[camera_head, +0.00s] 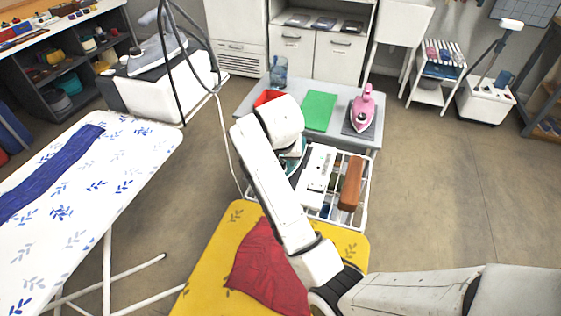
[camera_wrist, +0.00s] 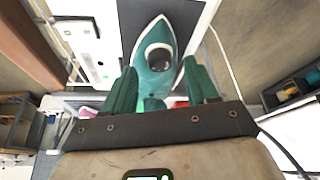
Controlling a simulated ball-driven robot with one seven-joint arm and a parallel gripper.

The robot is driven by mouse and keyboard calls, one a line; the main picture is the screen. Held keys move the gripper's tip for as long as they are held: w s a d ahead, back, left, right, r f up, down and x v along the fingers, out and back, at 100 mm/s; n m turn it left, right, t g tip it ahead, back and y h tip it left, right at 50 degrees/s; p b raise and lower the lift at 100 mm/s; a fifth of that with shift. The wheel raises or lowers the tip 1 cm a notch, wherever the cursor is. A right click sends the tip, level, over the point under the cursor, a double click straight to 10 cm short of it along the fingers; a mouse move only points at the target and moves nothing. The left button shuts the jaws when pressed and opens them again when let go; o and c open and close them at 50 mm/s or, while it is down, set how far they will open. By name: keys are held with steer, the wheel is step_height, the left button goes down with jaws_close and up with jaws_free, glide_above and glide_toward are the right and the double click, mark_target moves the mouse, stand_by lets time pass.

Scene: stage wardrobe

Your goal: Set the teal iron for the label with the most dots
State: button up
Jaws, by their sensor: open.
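The teal iron (camera_wrist: 158,58) shows from above in the wrist view, with a round pale-rimmed part on its body. My gripper (camera_wrist: 160,72) is open, its two teal fingers on either side of the iron's near part; I cannot tell whether they touch it. In the head view only a small part of the teal iron (camera_head: 292,160) shows behind my arm, and my gripper is hidden there. A white panel (camera_head: 318,170) with small dark marks lies beside the iron; it also shows in the wrist view (camera_wrist: 88,42). I cannot make out a dotted label.
A wire rack (camera_head: 366,190) holds a brown block (camera_head: 351,183). Behind it, a grey table (camera_head: 336,93) bears a pink iron (camera_head: 361,110), a green sheet (camera_head: 319,110) and a red item (camera_head: 267,97). A red cloth (camera_head: 268,270) lies on a yellow board (camera_head: 215,250).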

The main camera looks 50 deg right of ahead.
steer(key=shift+x, duration=0.8)
steer(key=shift+c, duration=0.2)
steer(key=c, duration=1)
steer(key=shift+c, duration=0.2)
